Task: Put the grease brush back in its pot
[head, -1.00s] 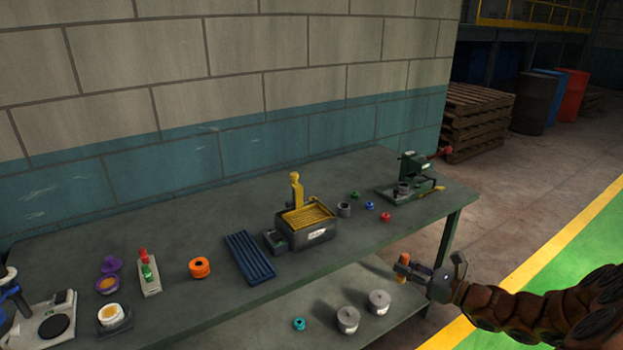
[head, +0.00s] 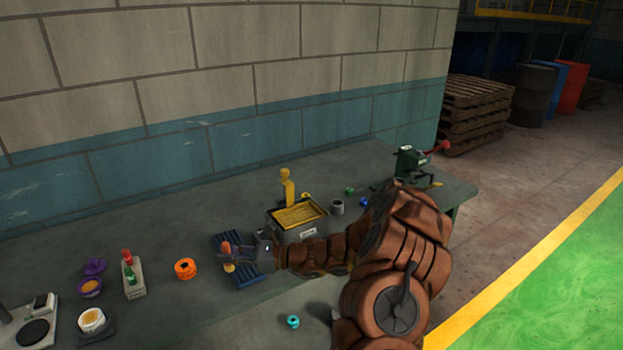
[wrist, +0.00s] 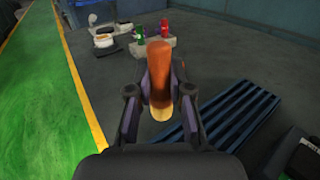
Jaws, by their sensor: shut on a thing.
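My gripper (head: 232,257) is shut on the grease brush (head: 226,247), which has an orange handle above and a yellowish lower end. It hangs about upright, in front of the blue ribbed tray (head: 249,279) in the head view. In the wrist view the brush (wrist: 158,62) stands between the two fingers (wrist: 160,98). A small purple cup (head: 90,288) with an orange-yellow inside stands at the left of the bench, well left of my gripper. I cannot tell for certain whether it is the brush's pot.
A white round dish (head: 92,320) is at the front left. A yellow-topped box (head: 298,219) stands behind my arm. The bench (head: 190,310) is clear in front.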

